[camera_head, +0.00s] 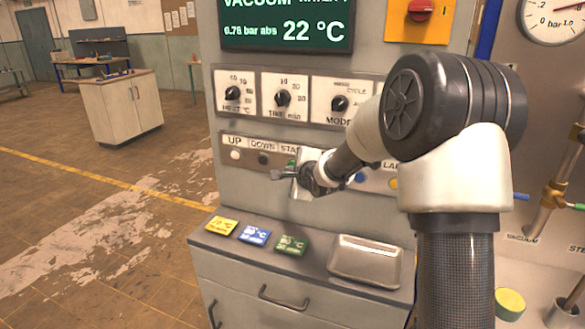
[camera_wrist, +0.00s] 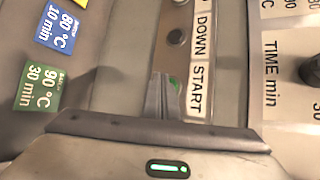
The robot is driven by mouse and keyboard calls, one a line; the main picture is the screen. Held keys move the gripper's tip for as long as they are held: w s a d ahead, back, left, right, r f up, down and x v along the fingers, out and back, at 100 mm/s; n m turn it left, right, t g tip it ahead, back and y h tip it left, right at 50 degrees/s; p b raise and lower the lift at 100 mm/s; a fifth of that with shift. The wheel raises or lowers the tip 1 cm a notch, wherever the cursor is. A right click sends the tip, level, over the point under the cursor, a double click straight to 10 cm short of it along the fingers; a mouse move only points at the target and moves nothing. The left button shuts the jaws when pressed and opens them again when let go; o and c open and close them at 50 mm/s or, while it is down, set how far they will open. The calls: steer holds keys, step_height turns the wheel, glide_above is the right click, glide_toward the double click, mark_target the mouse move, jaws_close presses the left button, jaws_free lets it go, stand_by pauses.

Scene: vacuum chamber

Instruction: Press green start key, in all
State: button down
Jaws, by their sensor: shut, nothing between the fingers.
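The green start key (camera_wrist: 174,84) shows in the wrist view beside the START label, partly hidden by my fingers. In the head view only a bit of green (camera_head: 291,163) shows beneath the partly hidden START label, next to my gripper (camera_head: 280,174). My gripper is shut and empty. Its fingertips in the wrist view (camera_wrist: 161,76) overlap the key's left side. I cannot tell whether they touch it. The display (camera_head: 286,26) reads 0.76 bar abs and 22 °C.
White UP (camera_head: 235,155) and dark DOWN (camera_head: 263,160) keys sit left of START. Three knobs (camera_head: 283,98) are above. Coloured cards (camera_head: 254,235) and a metal tray (camera_head: 365,260) lie on the ledge below. Open floor is at left.

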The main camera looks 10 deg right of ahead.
steer(key=s, duration=0.1)
steer(key=s+a+b, duration=0.1)
steer(key=s, duration=0.1)
steer(key=s+a+b, duration=0.1)
steer(key=shift+s+a, duration=0.2)
steer(key=shift+a, duration=0.05)
stand_by(0.8)
steer(key=s+d+r+n+g+h+p, duration=0.1)
steer(key=s+d+r+n+g+p, duration=0.1)
steer(key=s+r+n, duration=0.45)
steer(key=s+d+r+n+g+h+p, duration=0.1)
steer(key=s+d+r+n+p, duration=0.15)
steer(key=s, duration=0.65)
steer(key=s+d+r+n+g+p, duration=0.1)
steer(key=s+n, duration=0.4)
steer(key=s, duration=0.7)
steer(key=s+d+r+n+g+p, duration=0.1)
steer(key=s+n+g, duration=0.2)
steer(key=s, duration=0.9)
steer(key=shift+s+r+n, duration=0.35)
steer(key=shift+r+n, duration=0.05)
steer(key=shift+n, duration=0.8)
